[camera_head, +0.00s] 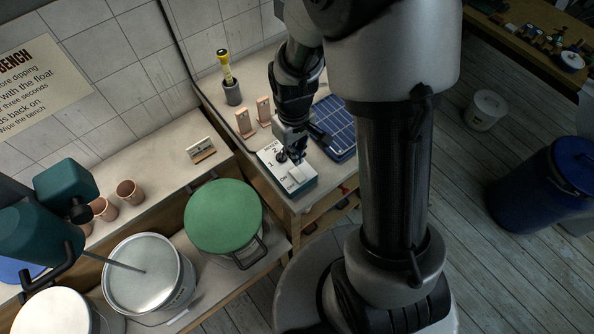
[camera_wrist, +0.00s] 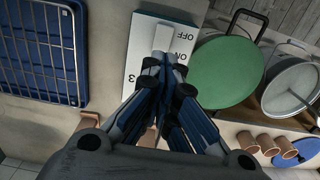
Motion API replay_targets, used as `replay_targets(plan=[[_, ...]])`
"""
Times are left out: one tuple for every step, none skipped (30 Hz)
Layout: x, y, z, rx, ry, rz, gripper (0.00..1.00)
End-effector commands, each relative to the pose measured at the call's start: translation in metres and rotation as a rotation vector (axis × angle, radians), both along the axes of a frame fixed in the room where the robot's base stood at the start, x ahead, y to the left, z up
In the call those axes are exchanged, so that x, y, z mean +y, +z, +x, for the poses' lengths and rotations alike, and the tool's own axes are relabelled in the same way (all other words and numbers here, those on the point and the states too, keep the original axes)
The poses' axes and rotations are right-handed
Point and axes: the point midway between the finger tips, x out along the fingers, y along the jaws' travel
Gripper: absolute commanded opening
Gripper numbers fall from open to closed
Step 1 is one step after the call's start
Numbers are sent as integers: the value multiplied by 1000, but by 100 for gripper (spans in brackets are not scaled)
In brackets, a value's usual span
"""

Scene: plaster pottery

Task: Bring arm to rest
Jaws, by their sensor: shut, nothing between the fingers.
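My gripper (camera_head: 294,150) is at the end of my arm, low over a white switch box (camera_head: 296,183) on the bench corner. In the wrist view my gripper (camera_wrist: 165,72) is shut and empty, with its fingertips together over the switch box (camera_wrist: 140,62). The box carries numbers and ON and OFF labels, with a pale rocker (camera_wrist: 164,37) between them. The fingertips are close to the rocker; I cannot tell whether they touch it.
A blue gridded tray (camera_head: 336,126) lies beside the box. A green-lidded bucket (camera_head: 223,216) and an open bucket with a mixer (camera_head: 150,274) stand left. Clay cups (camera_head: 130,192), wooden stands (camera_head: 245,124) and a yellow-handled tool (camera_head: 225,68) are on the bench. A blue barrel (camera_head: 548,182) stands right.

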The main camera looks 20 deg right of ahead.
Motion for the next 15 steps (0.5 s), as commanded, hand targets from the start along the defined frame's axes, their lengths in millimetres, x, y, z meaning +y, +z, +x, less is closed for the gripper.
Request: replay_targets(plan=[[0,0,0,0,0,0,0],[0,0,0,0,0,0,0],[0,0,0,0,0,0,0],[0,0,0,0,0,0,0],[0,0,0,0,0,0,0],[0,0,0,0,0,0,0],[0,0,0,1,0,0,0],[0,0,0,0,0,0,0],[0,1,0,-1,-1,0,0],[0,3,0,-4,-2,0,0],[0,5,0,-9,-5,0,0],[0,12,0,-17,-10,0,0],[0,18,-1,-26,-16,0,0],[0,26,-1,-39,-22,0,0],[0,37,-3,-54,-34,1,0]])
